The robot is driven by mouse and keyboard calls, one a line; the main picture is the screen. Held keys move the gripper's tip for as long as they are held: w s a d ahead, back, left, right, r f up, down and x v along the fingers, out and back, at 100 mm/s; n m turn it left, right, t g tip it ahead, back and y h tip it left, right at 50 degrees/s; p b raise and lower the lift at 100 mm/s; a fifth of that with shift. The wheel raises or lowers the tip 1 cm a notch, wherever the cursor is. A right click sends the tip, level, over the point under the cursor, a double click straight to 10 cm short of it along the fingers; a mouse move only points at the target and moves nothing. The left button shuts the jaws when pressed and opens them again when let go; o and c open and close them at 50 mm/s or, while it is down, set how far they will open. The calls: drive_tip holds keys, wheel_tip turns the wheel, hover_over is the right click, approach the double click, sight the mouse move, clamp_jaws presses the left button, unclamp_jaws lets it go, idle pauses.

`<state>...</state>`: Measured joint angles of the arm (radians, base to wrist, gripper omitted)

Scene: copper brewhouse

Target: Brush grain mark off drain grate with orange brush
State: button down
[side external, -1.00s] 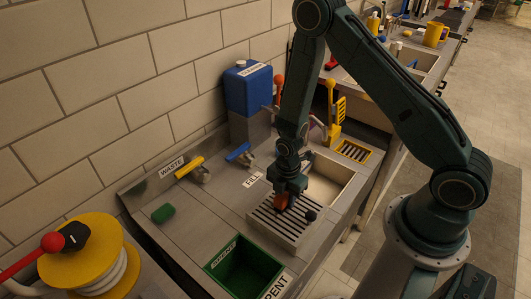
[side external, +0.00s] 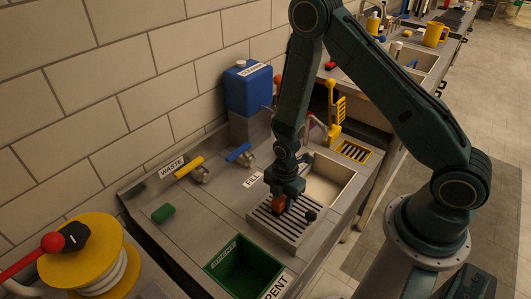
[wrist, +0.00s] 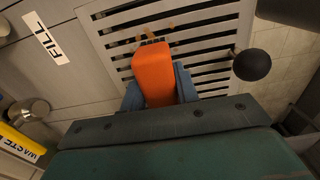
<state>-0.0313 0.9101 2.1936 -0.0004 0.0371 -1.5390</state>
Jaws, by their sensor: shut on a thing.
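My gripper (side external: 281,194) is low over the drain grate (side external: 282,232) and shut on the orange brush (side external: 279,205). In the wrist view, the brush (wrist: 154,70) sits between the blue-grey fingers of the gripper (wrist: 159,88). Its far end is over the slotted metal grate (wrist: 208,32). Small tan bits (wrist: 150,36) show at the brush's far end; I cannot tell whether they are bristle tips or the grain mark. The brush and gripper hide part of the grate.
A dark round knob (wrist: 252,64) stands at the grate's right. Behind the grate is an open sink basin (side external: 329,182). A green SPENT bin (side external: 243,267) lies in front. A yellow-handled valve (side external: 190,167), a blue-handled valve (side external: 238,152) and a green block (side external: 163,213) are left.

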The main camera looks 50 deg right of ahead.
drive_tip(key=shift+s+d+f, duration=0.1)
drive_tip(key=shift+d+f, duration=0.05)
drive_tip(key=shift+d, duration=0.6)
drive_tip(key=shift+a, duration=0.15)
drive_tip(key=shift+a, duration=1.2)
drive_tip(key=shift+d+r, duration=0.25)
drive_tip(key=shift+d, duration=1)
drive_tip(key=shift+r, duration=0.2)
drive_tip(key=shift+r, duration=0.7)
